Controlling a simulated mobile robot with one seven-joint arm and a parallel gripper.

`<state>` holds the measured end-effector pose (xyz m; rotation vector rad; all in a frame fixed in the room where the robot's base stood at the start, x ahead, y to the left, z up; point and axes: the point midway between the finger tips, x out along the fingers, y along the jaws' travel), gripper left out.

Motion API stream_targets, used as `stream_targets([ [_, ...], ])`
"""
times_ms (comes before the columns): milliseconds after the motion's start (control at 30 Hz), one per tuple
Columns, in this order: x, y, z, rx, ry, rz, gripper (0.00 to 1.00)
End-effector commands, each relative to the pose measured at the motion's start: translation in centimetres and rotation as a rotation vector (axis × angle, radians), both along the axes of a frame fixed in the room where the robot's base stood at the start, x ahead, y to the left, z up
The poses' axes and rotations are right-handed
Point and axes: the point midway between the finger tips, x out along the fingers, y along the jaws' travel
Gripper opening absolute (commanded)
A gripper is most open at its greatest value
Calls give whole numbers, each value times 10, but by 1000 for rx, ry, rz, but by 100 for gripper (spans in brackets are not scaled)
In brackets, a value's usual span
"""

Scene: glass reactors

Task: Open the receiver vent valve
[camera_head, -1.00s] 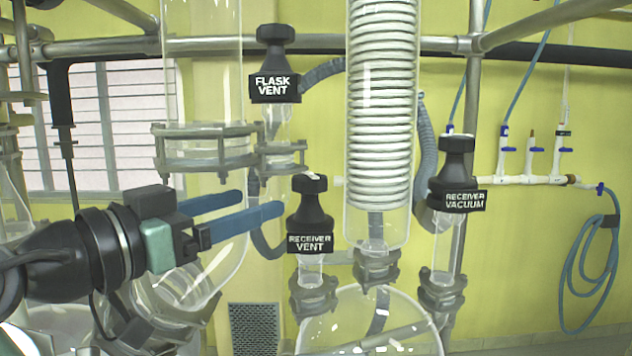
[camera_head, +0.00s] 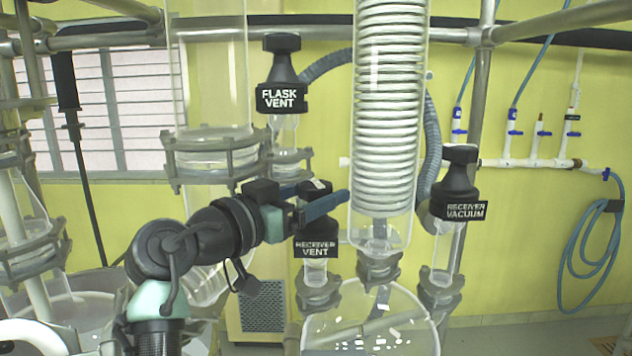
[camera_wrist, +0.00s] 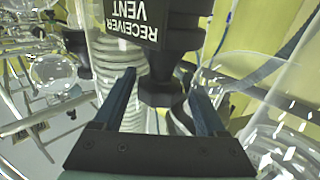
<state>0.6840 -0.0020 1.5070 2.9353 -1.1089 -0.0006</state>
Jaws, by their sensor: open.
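The receiver vent valve (camera_head: 316,246) is a black knob with a "RECEIVER VENT" label, upright on a glass neck above the round receiver flask. My gripper (camera_head: 328,197) has its blue fingers at the knob's upper part, one finger passing in front of it and hiding some of it. In the wrist view the valve (camera_wrist: 160,70) appears upside down, its narrower black top between the two open fingers (camera_wrist: 160,98). A gap shows on each side of the knob there, more clearly on the right. Whether either finger touches it I cannot tell.
The flask vent valve (camera_head: 283,85) stands above and behind the gripper. The coiled glass condenser (camera_head: 390,120) is close to the right of the fingertips. The receiver vacuum valve (camera_head: 457,195) is further right. The glass receiver flask (camera_head: 370,320) is below.

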Motion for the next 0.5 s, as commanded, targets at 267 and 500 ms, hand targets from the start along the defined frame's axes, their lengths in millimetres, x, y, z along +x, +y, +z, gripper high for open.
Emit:
stream_targets([
  [267, 2, -2, 0, 1, -1, 0, 74],
  [500, 2, -1, 0, 1, -1, 0, 36],
])
